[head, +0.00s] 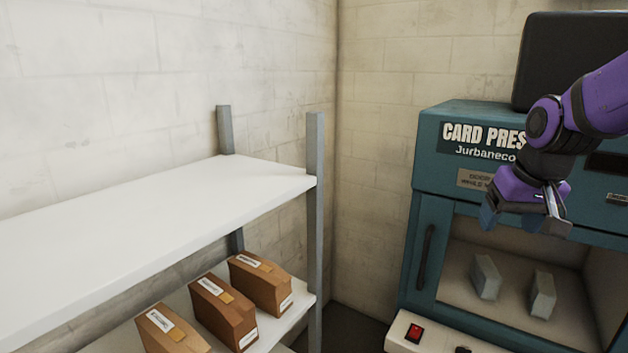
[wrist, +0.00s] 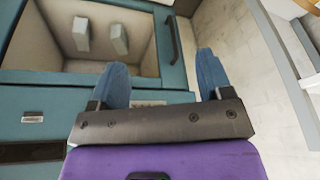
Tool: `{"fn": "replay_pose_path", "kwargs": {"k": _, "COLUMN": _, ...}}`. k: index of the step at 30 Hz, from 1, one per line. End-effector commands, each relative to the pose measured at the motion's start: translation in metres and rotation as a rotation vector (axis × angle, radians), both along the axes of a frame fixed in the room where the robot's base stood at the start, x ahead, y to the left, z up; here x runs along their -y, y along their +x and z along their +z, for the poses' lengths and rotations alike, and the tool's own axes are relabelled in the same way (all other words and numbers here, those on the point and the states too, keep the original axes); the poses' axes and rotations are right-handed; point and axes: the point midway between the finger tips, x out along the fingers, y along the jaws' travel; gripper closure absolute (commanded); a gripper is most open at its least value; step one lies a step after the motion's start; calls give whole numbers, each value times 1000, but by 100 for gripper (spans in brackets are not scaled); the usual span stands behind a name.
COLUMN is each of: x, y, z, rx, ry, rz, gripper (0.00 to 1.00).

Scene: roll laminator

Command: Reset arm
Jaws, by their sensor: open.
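My gripper (head: 520,222) is at the right of the head view, on my purple and black arm, in front of the teal card press (head: 428,190). Its two blue fingers are spread apart with nothing between them, as the wrist view (wrist: 163,88) also shows. The press front has an open bay (head: 515,258) with two grey blocks inside, a left one (head: 486,277) and a right one (head: 542,294). In the wrist view the bay (wrist: 50,40) lies beyond the fingers at the upper left. Part of the press lettering is hidden behind my arm.
A white shelf unit (head: 150,210) stands at the left, with several brown boxes (head: 223,312) on its lower board. A dark box (head: 565,55) sits on top of the press. A ledge with a red switch (head: 414,333) juts out below the bay.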

Motion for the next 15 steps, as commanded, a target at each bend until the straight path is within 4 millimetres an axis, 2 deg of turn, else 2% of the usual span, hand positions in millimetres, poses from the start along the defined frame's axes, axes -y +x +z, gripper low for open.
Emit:
{"fn": "replay_pose_path", "kwargs": {"k": 1, "x": -4, "y": -15, "z": 11, "rx": 19, "ry": -3, "rz": 8, "gripper": 28}}
{"fn": "replay_pose_path", "kwargs": {"k": 6, "x": -14, "y": -61, "z": 32, "rx": 59, "ry": -12, "rz": 29, "gripper": 28}}
{"fn": "replay_pose_path", "kwargs": {"k": 15, "x": -26, "y": -139, "z": 50, "rx": 126, "ry": -30, "rz": 60, "gripper": 28}}
